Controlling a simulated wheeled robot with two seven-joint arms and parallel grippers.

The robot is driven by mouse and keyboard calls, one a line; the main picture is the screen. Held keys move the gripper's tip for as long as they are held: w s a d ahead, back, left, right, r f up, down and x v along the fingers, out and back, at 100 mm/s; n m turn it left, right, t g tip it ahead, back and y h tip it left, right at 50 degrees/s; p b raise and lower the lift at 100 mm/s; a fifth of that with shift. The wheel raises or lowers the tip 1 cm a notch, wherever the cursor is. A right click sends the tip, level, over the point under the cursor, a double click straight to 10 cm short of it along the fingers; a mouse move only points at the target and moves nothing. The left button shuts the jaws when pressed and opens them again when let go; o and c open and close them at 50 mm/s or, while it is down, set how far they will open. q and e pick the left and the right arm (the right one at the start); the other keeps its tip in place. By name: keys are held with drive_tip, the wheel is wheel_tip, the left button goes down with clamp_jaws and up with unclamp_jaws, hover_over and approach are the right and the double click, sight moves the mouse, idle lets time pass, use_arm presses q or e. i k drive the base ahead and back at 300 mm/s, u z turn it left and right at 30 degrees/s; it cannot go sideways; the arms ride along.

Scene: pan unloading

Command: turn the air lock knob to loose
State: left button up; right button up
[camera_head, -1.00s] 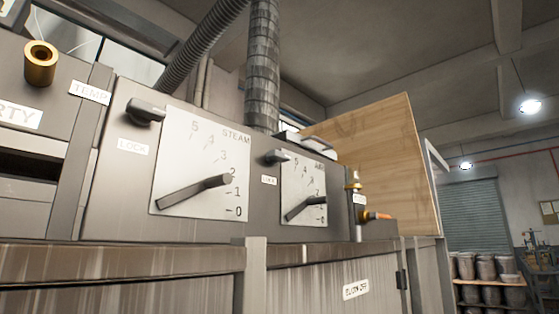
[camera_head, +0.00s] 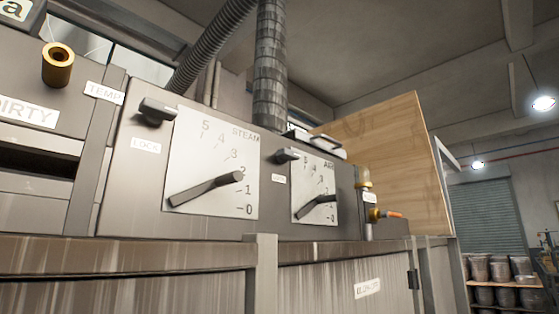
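The air dial plate (camera_head: 316,178) is the smaller, right-hand white plate on the grey control panel, with a scale of numbers. Its dark lever (camera_head: 316,207) slants up to the right. The air lock knob (camera_head: 287,155) is a small dark knob at the upper left of that plate, above a small LOCK label (camera_head: 279,180). The larger steam plate (camera_head: 213,165) stands to its left with its own lever (camera_head: 206,189) and lock knob (camera_head: 155,111). Neither of my grippers is in view.
A brass fitting (camera_head: 57,64) sticks out at the upper left. A brass valve with an orange-tipped handle (camera_head: 385,215) is right of the panel. A wooden board (camera_head: 388,165) stands behind. Ducts (camera_head: 269,70) rise above. Shelved metal pots (camera_head: 500,270) are at the far right.

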sight(283, 155)
drive_tip(key=u, duration=2.25)
drive_tip(key=k, duration=1.55)
drive_tip(key=z, duration=2.6)
